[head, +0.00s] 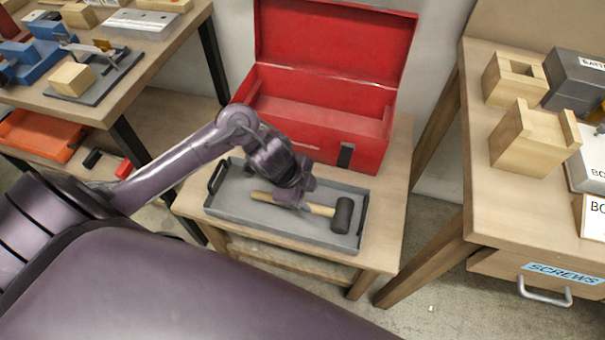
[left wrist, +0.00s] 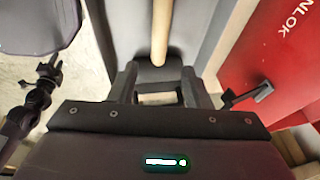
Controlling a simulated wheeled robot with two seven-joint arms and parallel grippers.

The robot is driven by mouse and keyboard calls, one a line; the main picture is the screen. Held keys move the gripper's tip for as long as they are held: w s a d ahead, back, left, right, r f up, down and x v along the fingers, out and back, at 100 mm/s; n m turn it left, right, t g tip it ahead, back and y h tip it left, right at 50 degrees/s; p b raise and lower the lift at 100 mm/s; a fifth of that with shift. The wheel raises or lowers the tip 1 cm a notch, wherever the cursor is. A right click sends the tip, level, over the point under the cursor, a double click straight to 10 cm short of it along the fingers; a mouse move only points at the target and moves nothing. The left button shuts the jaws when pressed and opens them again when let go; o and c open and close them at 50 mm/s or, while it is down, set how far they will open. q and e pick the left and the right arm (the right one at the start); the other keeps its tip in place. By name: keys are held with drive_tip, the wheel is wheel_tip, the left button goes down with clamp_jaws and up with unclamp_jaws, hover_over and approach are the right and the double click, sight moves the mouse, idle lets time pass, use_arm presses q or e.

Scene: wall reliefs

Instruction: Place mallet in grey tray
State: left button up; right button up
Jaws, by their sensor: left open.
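The mallet has a pale wooden handle (head: 321,209) and a black head (head: 342,215). It lies in the shallow grey tray (head: 232,212), with its head toward the tray's right end. The tray sits on a small wooden table. My left gripper (head: 290,200) is open over the middle of the handle and hides part of it. In the left wrist view the handle (left wrist: 162,30) runs down toward the gripper (left wrist: 158,90), over the grey tray floor (left wrist: 194,25). I cannot tell whether the fingers touch the handle. My right gripper is not in view.
An open red toolbox (head: 330,115) stands right behind the tray on the same table. A workbench (head: 140,75) with tools is at the left. Another bench (head: 470,150) with wooden blocks and a drawer labelled SCREWS (head: 545,285) is at the right.

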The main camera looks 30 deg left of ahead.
use_arm(q)
drive_tip(key=shift+v, duration=1.75)
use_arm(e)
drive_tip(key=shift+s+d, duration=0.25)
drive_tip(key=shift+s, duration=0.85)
